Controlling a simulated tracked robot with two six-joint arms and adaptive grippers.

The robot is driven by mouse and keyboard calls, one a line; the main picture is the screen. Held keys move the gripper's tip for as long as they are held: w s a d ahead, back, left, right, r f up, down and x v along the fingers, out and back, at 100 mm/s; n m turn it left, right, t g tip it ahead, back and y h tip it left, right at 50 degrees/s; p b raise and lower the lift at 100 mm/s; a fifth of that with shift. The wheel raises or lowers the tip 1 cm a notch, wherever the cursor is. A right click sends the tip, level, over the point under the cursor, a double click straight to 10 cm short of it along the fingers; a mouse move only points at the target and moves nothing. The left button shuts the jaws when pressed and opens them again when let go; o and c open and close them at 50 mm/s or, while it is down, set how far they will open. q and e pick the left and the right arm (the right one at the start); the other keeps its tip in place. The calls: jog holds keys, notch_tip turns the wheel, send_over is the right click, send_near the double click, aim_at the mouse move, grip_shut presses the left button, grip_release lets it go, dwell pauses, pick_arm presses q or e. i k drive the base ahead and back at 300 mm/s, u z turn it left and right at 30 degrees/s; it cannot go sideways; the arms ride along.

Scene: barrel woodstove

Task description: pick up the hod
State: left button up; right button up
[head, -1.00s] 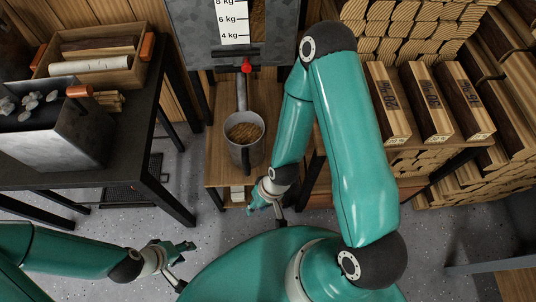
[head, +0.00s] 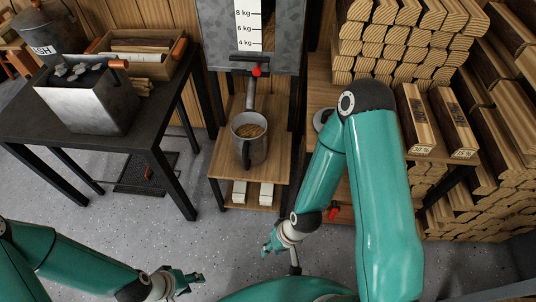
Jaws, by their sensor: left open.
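A grey metal bin with a wooden handle, holding dark lumps, looks like the hod (head: 95,108). It stands upright on the black table (head: 150,128) at the left. A grey jug with a dark handle (head: 252,150), filled with pellets, stands on a low wooden stand below the hopper. My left gripper (head: 186,280) is open and empty, low in the picture, below the table and apart from both containers. My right gripper (head: 270,242) is below and right of the stand, touching neither container. Its finger gap is not clear.
A wooden crate (head: 175,62) stands behind the bin, and an ash bucket (head: 50,38) is at the far left. The hopper (head: 215,40) rises behind the jug. Stacked firewood (head: 415,40) fills the right. Grey floor (head: 120,225) is clear in front of the table.

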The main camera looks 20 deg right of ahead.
aim_at(249, 128)
jog(key=u, duration=0.15)
jog(key=i, duration=0.9)
jog(key=z, duration=0.05)
